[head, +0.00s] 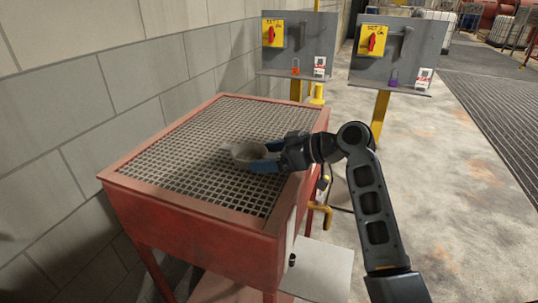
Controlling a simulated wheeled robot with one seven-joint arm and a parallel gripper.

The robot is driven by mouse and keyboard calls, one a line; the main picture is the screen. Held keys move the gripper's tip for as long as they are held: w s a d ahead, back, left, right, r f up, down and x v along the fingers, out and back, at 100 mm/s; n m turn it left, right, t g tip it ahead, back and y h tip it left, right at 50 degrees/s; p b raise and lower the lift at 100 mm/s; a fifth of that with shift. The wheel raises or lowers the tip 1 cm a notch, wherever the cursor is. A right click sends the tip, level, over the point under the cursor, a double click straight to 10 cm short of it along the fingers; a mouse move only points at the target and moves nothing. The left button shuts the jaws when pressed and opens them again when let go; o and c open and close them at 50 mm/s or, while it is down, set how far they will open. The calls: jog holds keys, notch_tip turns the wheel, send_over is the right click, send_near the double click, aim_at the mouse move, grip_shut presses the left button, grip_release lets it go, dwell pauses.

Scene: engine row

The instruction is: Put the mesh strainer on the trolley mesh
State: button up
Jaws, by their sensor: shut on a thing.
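The trolley mesh (190,153) is a dark grid set in the top of a red trolley (195,229). The mesh strainer (246,152) is a small greyish bowl shape over the right middle part of the mesh. My gripper (264,156), with blue fingers, reaches in from the right and is shut on the strainer's right side. Whether the strainer touches the mesh or hangs just above it I cannot tell. The fingers hide part of its right edge.
A block wall (80,90) runs along the trolley's left side. Two grey panels with yellow switch plates (284,32) (373,40) stand behind it on yellow posts. The mesh around the strainer is clear. Open concrete floor (440,180) lies to the right.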

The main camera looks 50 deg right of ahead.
jog(key=shift+f, duration=0.1)
jog(key=o, duration=0.9)
jog(key=shift+r, duration=0.2)
jog(key=shift+s+d, duration=0.15)
jog(key=shift+s, duration=0.15)
jog(key=b+v, duration=0.1)
jog(key=v, duration=1)
jog(key=shift+s+r, duration=0.15)
